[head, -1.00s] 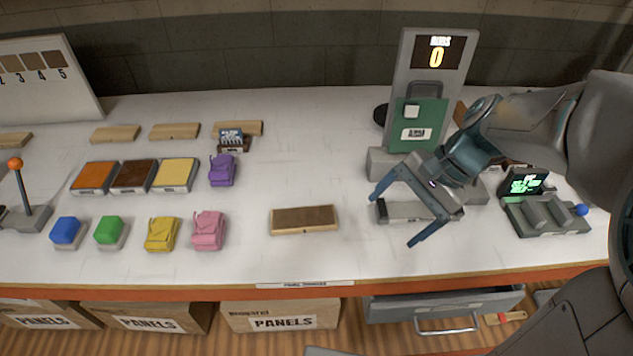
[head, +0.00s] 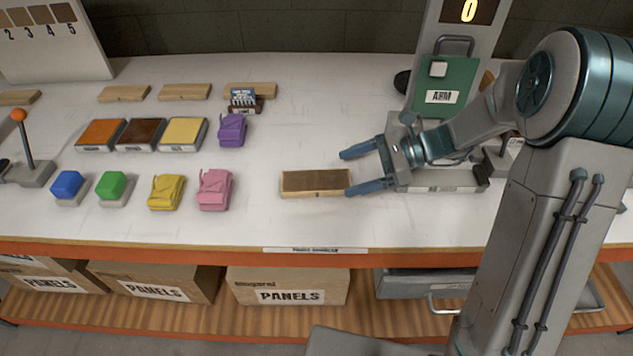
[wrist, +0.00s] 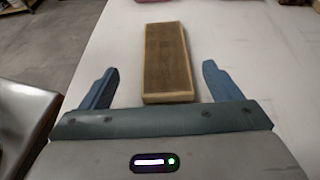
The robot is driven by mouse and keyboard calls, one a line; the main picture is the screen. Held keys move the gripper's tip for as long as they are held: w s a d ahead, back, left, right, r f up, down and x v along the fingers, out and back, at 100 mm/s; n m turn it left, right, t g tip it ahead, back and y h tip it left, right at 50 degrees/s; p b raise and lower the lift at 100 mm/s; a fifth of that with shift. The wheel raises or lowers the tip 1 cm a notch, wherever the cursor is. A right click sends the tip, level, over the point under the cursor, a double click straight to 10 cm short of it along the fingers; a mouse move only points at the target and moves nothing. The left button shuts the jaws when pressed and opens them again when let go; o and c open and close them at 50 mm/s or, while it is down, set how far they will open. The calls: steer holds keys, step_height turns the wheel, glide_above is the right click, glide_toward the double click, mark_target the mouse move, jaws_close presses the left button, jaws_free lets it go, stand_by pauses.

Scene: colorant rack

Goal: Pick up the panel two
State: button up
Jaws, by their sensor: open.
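A wooden panel (head: 315,183) with a brown top and pale edges lies flat on the white table. No number shows on it, so I cannot tell if it is panel two. My gripper (head: 350,172) is open and empty at the panel's right end, with its fingers pointing left towards it. In the wrist view the panel (wrist: 167,60) lies lengthwise ahead. The fingers stand on either side of the line of its near end, apart from it.
Plain wooden strips (head: 184,92) lie farther back. Cardboard boxes labelled PANELS (head: 290,287) sit below. The table around the panel is clear.

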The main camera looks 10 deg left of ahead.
mark_target(317, 180)
steer(key=x, duration=0.7)
steer(key=shift+w+a+f, duration=0.2)
steer(key=shift+w+f, duration=0.05)
steer(key=c, duration=1.1)
